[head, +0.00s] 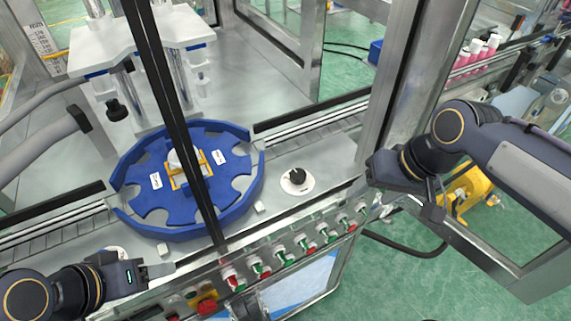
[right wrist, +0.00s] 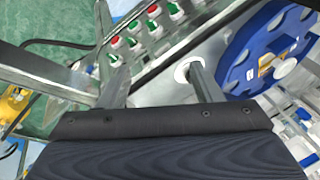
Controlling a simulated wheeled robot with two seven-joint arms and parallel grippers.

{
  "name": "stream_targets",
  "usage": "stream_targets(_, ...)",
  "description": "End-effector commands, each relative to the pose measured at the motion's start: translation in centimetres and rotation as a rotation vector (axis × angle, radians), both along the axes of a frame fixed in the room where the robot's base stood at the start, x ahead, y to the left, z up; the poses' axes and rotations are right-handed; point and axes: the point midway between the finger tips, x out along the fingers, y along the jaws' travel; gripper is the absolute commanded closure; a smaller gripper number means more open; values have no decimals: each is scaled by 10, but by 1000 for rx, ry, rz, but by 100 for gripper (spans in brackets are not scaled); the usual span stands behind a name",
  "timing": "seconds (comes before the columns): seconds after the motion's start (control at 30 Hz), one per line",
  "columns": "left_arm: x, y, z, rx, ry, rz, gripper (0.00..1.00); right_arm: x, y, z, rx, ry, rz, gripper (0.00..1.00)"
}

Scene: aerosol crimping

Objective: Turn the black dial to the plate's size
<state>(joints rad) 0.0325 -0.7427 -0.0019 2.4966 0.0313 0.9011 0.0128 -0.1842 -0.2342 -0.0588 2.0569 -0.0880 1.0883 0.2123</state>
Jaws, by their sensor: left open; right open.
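The black dial (head: 297,176) sits on a round white disc (head: 297,189) on the machine's metal deck, right of the blue star-shaped plate (head: 238,210). The dial's size marks are too small to read. My right gripper (head: 434,203) is open and empty, to the right of the dial and apart from it. In the right wrist view the white disc (right wrist: 181,72) shows partly behind one finger of the right gripper (right wrist: 156,70), which hides the dial. The blue plate (right wrist: 238,82) lies beyond. My left gripper (head: 163,270) is open at lower left, near the deck's front edge.
A row of red and green buttons (head: 285,256) runs along the front panel below the dial. A dark bar crosses over the blue plate. The deck around the dial is clear.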

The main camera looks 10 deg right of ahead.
Motion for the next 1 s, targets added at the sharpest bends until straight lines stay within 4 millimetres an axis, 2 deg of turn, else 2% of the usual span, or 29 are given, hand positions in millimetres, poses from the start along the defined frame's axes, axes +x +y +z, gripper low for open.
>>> stream_targets(0.23,0,0,-5,0,0,0,41,61,27,-3,-86,112,33,41)
stream_targets(0.4,0,0,-9,0,0,0,41,114,66,-16,-201,193,44,41)
stream_targets(0.5,0,0,-11,0,0,0,41,134,87,-24,-259,218,44,41)
stream_targets(0.6,0,0,-11,0,0,0,41,145,100,-29,-297,230,41,41)
stream_targets(0.77,0,0,-11,0,0,0,41,149,105,-39,-315,238,36,41)
stream_targets(1.0,0,0,-9,0,0,0,41,148,105,-76,-316,240,38,41)
